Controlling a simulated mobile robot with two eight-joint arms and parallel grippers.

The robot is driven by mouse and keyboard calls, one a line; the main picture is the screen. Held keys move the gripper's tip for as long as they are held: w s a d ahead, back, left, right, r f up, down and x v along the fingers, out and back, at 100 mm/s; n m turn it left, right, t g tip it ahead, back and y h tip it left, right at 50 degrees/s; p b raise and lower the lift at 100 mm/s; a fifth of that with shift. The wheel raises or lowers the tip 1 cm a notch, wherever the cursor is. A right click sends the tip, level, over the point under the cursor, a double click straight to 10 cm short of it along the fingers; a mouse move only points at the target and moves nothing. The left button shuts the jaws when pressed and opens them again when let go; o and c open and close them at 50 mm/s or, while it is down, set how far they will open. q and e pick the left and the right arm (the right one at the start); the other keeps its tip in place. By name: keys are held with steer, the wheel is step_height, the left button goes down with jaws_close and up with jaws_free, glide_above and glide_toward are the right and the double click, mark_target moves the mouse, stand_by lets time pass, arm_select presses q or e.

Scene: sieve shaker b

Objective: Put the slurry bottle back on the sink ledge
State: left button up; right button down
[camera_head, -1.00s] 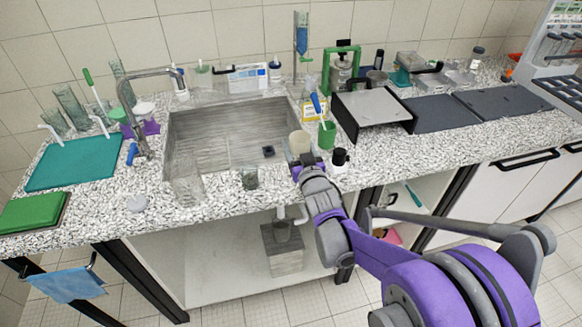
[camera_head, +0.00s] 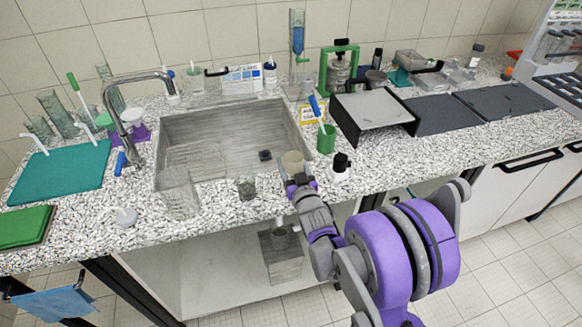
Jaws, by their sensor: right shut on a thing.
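The slurry bottle (camera_head: 293,161) looks like a short cream-coloured container at the front right corner of the sink (camera_head: 215,135). My right gripper (camera_head: 299,180) is shut on it, reaching in from the front. The gripper hides its lower part, and I cannot tell whether it touches the counter. Behind the sink a narrow ledge holds a beaker (camera_head: 194,83), a box with a blue-and-white label (camera_head: 242,79) and a small bottle (camera_head: 269,74). My left gripper is not in view.
A small glass (camera_head: 246,187) and a large glass beaker (camera_head: 179,193) stand at the sink's front. The faucet (camera_head: 126,125) stands left.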

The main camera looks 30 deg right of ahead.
steer(key=shift+f, duration=0.6)
steer(key=shift+f, duration=0.2)
steer(key=shift+c, duration=0.4)
jaws_free()
steer(key=shift+r, duration=0.1)
